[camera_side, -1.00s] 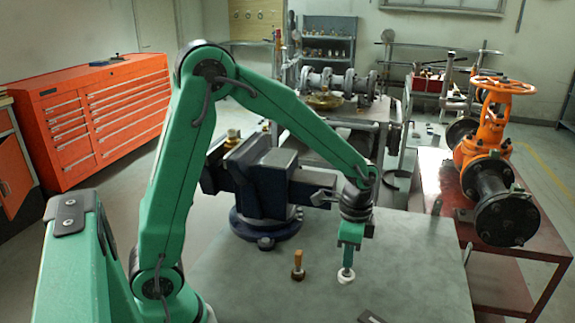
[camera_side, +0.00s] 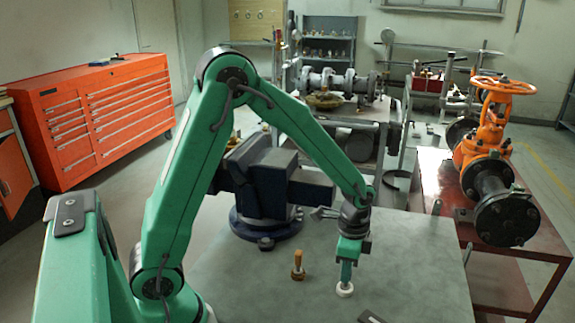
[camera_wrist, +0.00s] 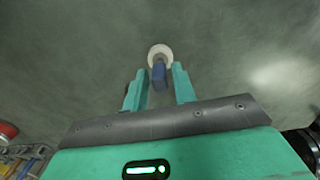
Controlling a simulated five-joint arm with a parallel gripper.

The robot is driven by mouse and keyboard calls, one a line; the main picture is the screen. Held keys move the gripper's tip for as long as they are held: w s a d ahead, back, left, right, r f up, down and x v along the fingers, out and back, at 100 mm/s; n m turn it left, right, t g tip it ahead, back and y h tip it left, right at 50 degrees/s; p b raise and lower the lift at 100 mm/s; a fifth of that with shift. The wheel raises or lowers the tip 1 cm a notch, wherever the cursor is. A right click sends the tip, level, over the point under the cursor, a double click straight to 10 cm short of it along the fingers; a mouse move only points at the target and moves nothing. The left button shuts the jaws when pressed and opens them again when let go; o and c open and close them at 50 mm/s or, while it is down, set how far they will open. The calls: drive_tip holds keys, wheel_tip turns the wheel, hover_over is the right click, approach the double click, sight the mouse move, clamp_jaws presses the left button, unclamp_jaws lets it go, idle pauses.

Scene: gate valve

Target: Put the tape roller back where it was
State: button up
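The tape roller shows as a white disc-like roll (camera_side: 344,290) low on the grey bench top, below my gripper (camera_side: 347,264) in the side view. In the wrist view the white roll (camera_wrist: 160,53) lies just beyond the fingertips. Its blue upright handle (camera_wrist: 159,76) stands between the two green fingers of my gripper (camera_wrist: 160,68). A narrow gap shows on each side of the handle, so my gripper looks open around it. The fingers hide most of the handle in the side view.
A small wooden-handled tool (camera_side: 298,266) stands left of the roller. A dark flat object (camera_side: 373,318) lies at the front edge. A blue vise (camera_side: 265,195) stands behind on the left. An orange gate valve (camera_side: 487,140) is on the red table at right. The bench right of the roller is clear.

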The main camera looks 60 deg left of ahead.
drive_tip(key=shift+o, duration=0.7)
drive_tip(key=shift+r, duration=0.1)
wheel_tip(320, 180, up, 12)
idle(0.3)
drive_tip(key=shift+d+r, duration=0.1)
idle(0.4)
drive_tip(key=s+a+r+n+t, duration=0.2)
drive_tip(key=s+r+n+t, duration=0.1)
drive_tip(key=s, duration=0.5)
drive_tip(key=s+a+r+n+t, duration=0.1)
drive_tip(key=s+r+n+t, duration=0.1)
drive_tip(key=s+r+n, duration=0.2)
drive_tip(key=shift+s+a+n+t, duration=0.4)
drive_tip(key=shift+s+n, duration=0.6)
drive_tip(key=shift+s, duration=1.1)
